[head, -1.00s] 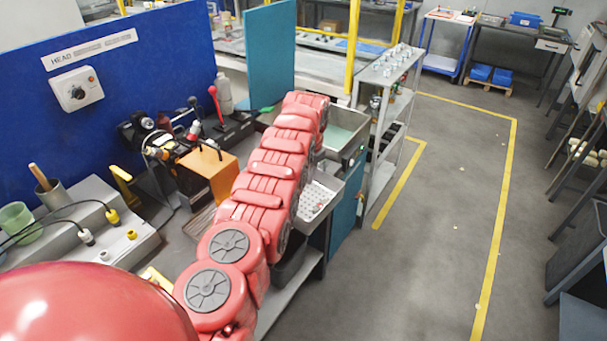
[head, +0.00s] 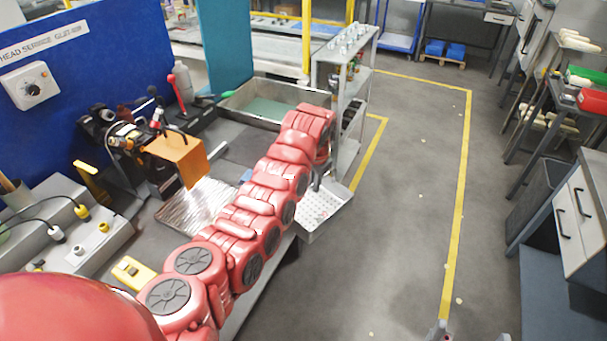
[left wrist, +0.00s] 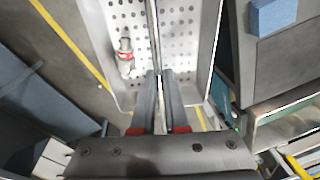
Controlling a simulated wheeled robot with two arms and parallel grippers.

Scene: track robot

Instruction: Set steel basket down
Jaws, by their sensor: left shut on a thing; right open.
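The steel basket (head: 326,212) is a pale, perforated open tray, partly hidden behind my red left arm in the head view. It is held off the bench's right edge, with floor showing beside it. My left gripper (head: 317,180) is shut on its handle. In the left wrist view, the fingers (left wrist: 165,88) close on the thin bar across the basket (left wrist: 180,35). A small metal part with a red ring (left wrist: 125,58) lies inside. My right gripper (head: 471,335) shows only as fingertips, apart and empty, at the bottom edge of the head view.
A steel tank (head: 240,100) with a green inside stands at the bench's far end. A grey shelf rack (head: 345,75) stands behind the basket. The yellow-lined floor (head: 405,210) is clear.

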